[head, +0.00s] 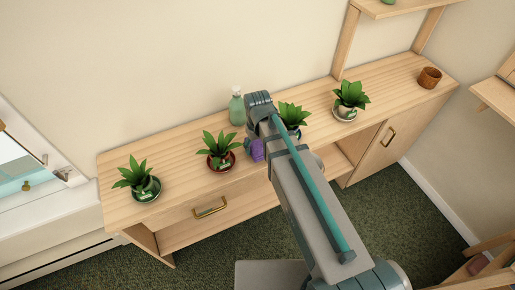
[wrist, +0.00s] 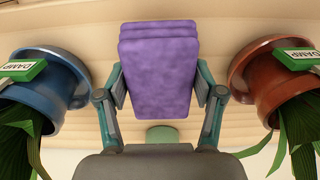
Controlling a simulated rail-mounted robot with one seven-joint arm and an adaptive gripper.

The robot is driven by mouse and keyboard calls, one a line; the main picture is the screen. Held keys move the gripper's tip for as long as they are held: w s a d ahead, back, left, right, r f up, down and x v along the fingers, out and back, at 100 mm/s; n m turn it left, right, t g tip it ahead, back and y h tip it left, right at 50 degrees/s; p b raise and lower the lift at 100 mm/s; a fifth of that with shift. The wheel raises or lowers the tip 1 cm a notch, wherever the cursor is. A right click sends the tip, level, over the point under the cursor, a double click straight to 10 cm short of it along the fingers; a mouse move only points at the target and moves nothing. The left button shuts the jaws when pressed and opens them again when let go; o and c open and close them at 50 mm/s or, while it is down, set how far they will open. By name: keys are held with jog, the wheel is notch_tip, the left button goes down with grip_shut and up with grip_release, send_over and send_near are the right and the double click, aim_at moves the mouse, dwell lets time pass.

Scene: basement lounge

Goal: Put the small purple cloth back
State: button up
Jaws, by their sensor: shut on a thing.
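The small purple cloth (wrist: 158,75) is a folded, layered block. In the wrist view it sits between the two fingers of my gripper (wrist: 160,90), which is shut on it. In the head view the cloth (head: 257,151) shows beside the end of my arm, above or at the wooden sideboard (head: 180,205), between a red-brown pot (head: 222,161) and a blue pot (head: 294,132). I cannot tell whether it touches the sideboard. My arm hides part of the cloth and most of the gripper.
The blue pot (wrist: 48,85) and red-brown pot (wrist: 268,80) flank the cloth closely, each with a green DAMP label. A green bottle (head: 236,110) stands behind. Other plants stand far left (head: 147,189) and right (head: 345,112). A brown cup (head: 429,77) is at the right end.

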aim_at(258, 145)
jog(key=shift+f, duration=1.05)
jog(key=shift+f, duration=0.15)
jog(key=o, duration=1.2)
jog(key=shift+r+b, duration=1.35)
jog(key=shift+r, duration=4.85)
